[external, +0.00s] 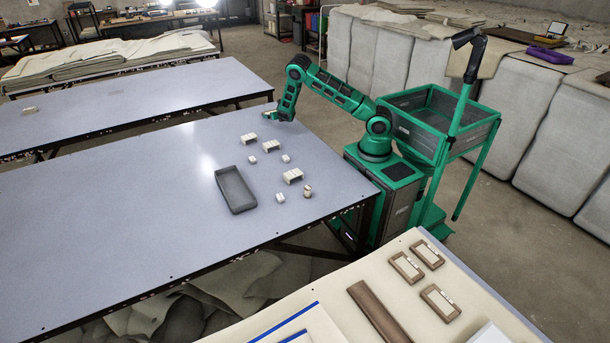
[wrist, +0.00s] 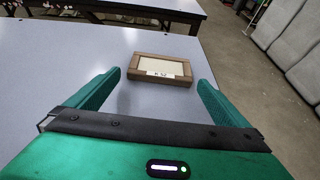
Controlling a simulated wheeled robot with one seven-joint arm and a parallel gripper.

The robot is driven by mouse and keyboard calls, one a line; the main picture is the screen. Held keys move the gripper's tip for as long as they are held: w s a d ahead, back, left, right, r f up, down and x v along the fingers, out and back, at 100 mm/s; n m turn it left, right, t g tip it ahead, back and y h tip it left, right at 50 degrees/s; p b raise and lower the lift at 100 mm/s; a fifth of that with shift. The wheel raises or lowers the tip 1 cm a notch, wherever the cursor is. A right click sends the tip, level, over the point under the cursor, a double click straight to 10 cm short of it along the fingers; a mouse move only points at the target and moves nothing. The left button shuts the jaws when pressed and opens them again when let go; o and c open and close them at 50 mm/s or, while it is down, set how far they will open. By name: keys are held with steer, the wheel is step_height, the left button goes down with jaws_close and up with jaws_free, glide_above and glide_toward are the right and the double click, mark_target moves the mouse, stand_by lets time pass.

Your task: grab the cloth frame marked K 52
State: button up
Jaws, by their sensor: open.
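The cloth frame marked K 52 (wrist: 155,66) lies flat on the grey-blue table (external: 120,200). It has a brown wooden rim, a pale cloth middle and a white label reading K 52 on its near side. In the wrist view my gripper (wrist: 159,78) is open, with one green finger to the left and one to the right of the frame. The frame sits just ahead of the fingertips, roughly centred, and I see no contact. In the external view my gripper (external: 272,117) is low over the table's far right edge, and the frame is mostly hidden there.
A dark grey tray (external: 235,190) lies on the table, with several small pale blocks (external: 292,176) between it and my arm. Another table (external: 130,85) stands behind, across a gap. Brown frames (external: 407,267) lie on the front table. The wrist view shows clear tabletop around the frame.

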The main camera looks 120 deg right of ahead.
steer(key=shift+x, duration=1.65)
steer(key=c, duration=0.7)
steer(key=shift+c, duration=0.2)
steer(key=shift+r, duration=0.1)
